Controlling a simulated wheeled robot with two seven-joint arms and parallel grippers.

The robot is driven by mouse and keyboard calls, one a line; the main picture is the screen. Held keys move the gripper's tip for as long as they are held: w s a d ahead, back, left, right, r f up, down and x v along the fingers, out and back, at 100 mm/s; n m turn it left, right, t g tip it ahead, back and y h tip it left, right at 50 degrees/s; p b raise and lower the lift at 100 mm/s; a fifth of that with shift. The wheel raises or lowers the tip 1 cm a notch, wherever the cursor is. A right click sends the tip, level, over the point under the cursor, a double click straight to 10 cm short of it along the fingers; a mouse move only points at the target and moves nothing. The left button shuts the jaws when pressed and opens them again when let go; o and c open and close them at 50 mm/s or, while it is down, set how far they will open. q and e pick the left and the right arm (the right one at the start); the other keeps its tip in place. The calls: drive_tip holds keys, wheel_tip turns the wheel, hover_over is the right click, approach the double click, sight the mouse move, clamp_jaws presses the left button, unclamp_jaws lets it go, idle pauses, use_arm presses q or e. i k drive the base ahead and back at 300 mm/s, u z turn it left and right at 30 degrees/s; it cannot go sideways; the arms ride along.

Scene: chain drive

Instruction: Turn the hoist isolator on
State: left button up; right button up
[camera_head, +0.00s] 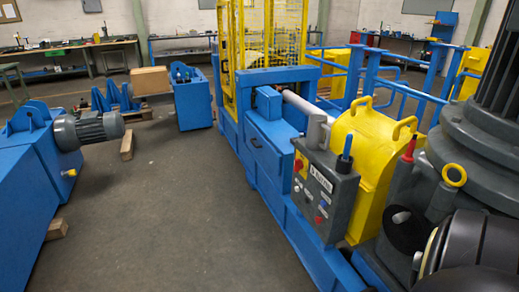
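A grey control box (321,196) stands on the near end of the blue machine frame. A blue-handled stick (346,150) rises at the box's top right. A red-handled stick (409,149) stands upright farther right, by the large grey motor. I cannot read which control is the hoist isolator, nor tell its on or off position. Neither of my grippers shows in the head view.
A yellow guard (368,150) with loop handles sits behind the control box. A large grey ribbed motor (478,140) and a dark rounded part (478,245) fill the right. A blue machine with a grey motor (90,130) stands at left. The grey floor (165,230) between is clear.

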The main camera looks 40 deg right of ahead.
sight(298, 164)
drive_tip(key=z, duration=0.1)
drive_tip(key=i, duration=2.15)
drive_tip(key=z, duration=0.85)
drive_tip(key=i, duration=1.5)
drive_tip(key=z, duration=1.9)
drive_tip(key=i, duration=0.75)
drive_tip(key=z, duration=0.45)
